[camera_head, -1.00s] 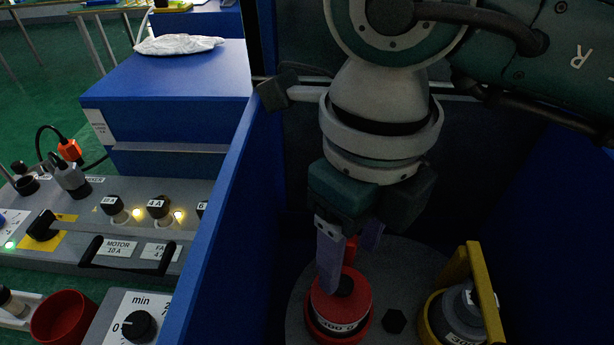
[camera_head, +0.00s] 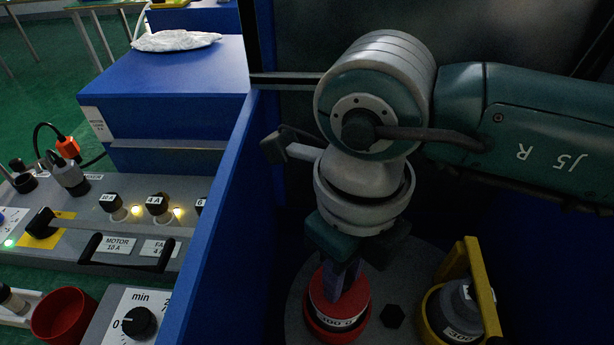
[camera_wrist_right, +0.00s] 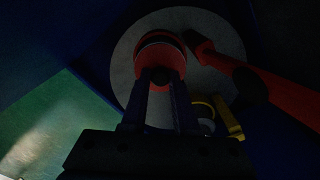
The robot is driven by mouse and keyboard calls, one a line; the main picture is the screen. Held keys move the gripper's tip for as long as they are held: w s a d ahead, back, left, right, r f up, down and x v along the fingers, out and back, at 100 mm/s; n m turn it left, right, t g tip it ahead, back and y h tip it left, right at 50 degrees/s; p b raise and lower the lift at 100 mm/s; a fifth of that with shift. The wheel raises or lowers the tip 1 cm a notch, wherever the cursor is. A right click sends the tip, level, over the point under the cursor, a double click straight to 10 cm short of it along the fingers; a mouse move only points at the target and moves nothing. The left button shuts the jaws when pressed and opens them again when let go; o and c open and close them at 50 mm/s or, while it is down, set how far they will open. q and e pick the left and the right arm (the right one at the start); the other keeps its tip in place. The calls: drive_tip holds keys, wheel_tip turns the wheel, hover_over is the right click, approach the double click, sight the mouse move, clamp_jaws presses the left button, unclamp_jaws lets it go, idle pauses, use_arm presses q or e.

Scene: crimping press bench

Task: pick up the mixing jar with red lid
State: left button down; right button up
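The jar with a red lid (camera_head: 340,302) stands upright on a round grey plate (camera_head: 296,296) inside a blue-walled bay. It has a white label, partly readable. My right gripper (camera_head: 345,284) points down at the lid from above. In the right wrist view, the fingers (camera_wrist_right: 164,85) stand apart, one on each side of the lid's dark knob, and the red jar (camera_wrist_right: 160,43) shows beyond them. I cannot tell whether the fingers touch the knob. My left gripper is out of view.
A grey jar (camera_head: 462,306) in a yellow holder (camera_head: 484,285) stands close right of the red-lidded jar. A red arm-like part (camera_wrist_right: 285,95) crosses the plate's edge in the wrist view. A blue wall (camera_head: 215,235) separates the bay from the control panel (camera_head: 60,215).

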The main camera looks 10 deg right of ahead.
clamp_jaws()
idle(0.8)
